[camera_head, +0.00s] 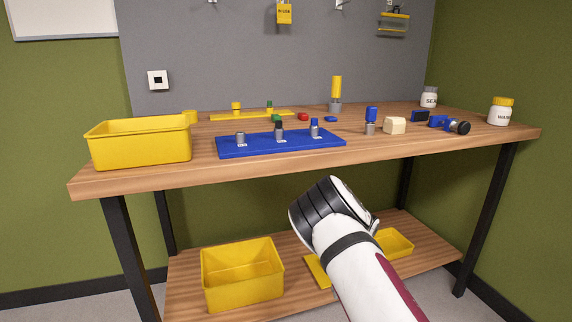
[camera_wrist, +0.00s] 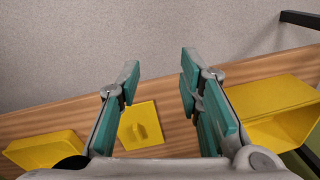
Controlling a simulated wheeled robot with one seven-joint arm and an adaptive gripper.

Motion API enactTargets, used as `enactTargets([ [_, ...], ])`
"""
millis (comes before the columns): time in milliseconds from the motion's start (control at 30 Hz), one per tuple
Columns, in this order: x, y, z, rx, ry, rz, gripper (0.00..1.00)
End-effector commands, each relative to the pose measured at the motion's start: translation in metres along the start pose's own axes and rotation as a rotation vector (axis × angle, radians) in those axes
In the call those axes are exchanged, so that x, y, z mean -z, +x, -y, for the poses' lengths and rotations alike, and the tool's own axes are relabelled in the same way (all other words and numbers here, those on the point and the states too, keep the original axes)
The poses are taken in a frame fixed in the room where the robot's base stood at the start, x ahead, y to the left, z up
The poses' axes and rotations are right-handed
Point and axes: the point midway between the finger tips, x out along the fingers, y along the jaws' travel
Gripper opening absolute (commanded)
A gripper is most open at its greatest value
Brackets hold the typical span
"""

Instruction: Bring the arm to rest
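My arm (camera_head: 352,258) shows in the head view, white with dark bands, bent in front of the table below the tabletop's front edge. My gripper's fingers are not visible there. In the wrist view my gripper (camera_wrist: 160,78) has its two green-padded fingers well apart, with nothing between the tips. It points down over the lower shelf (camera_wrist: 255,70) and the grey floor. A yellow lid with a handle (camera_wrist: 140,125) lies on the shelf beyond the fingers, apparently apart from them.
The lower shelf also bears a deep yellow bin (camera_head: 243,275) and a shallow yellow tray (camera_head: 396,243). The wooden tabletop (camera_head: 400,150) holds another yellow bin (camera_head: 140,142), a blue rack (camera_head: 232,152), jars and small tools. Table legs (camera_head: 487,220) stand at the corners.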

Motion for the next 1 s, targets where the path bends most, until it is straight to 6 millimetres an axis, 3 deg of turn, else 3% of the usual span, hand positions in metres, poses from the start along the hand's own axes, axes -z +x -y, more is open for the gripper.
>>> enactTargets([
  [167, -0.017, -0.072, 0.018, 0.092, 0.089, -0.010, 0.33],
  [467, -0.075, -0.189, 0.056, 0.235, 0.177, 0.010, 0.33],
  [700, -0.142, -0.269, 0.085, 0.304, 0.189, 0.034, 0.33],
  [1000, -0.247, -0.341, 0.113, 0.305, 0.159, 0.056, 0.33],
])
